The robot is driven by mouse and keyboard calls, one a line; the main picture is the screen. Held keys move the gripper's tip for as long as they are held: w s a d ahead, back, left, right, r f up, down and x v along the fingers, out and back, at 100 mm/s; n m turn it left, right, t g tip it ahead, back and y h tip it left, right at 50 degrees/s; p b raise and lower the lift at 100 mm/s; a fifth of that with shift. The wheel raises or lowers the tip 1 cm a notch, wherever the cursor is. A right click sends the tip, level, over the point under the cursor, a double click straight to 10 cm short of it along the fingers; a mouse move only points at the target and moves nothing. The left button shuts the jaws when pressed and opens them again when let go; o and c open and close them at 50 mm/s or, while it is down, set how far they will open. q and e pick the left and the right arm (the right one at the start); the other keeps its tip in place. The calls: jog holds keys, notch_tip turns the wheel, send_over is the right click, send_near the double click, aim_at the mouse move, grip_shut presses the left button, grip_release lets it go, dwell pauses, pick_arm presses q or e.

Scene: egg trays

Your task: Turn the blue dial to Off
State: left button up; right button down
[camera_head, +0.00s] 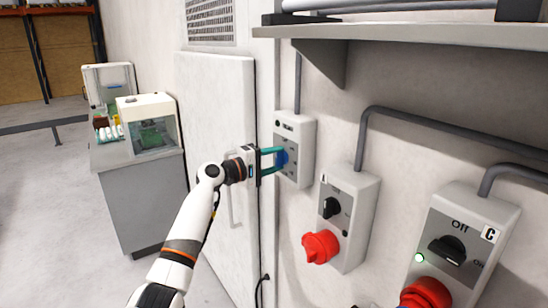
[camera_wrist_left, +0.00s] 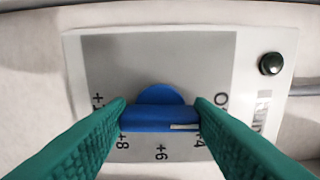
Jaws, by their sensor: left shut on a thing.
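The blue dial (camera_wrist_left: 160,110) sits on a grey plate (camera_wrist_left: 200,60) and fills the gap between the green fingers in the left wrist view. My left gripper (camera_wrist_left: 161,115) is shut on the dial's raised grip, one finger on each side. Printed marks such as +8 and +6 show around the dial; a mark starting with O is partly hidden behind the right finger. In the head view the dial (camera_head: 281,158) is on a grey wall box (camera_head: 303,135), with my left gripper (camera_head: 275,160) reaching it from the left. My right gripper is not in view.
A shelf (camera_head: 430,30) juts out above. A white door (camera_head: 215,110) is behind my left arm.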

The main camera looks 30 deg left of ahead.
pick_arm(q)
jog(key=shift+r+n, duration=0.1)
jog(key=shift+n, duration=0.2)
jog(key=o, duration=1)
jog(key=shift+a, duration=0.1)
jog(key=b+v, duration=0.5)
jog(key=v, duration=0.7)
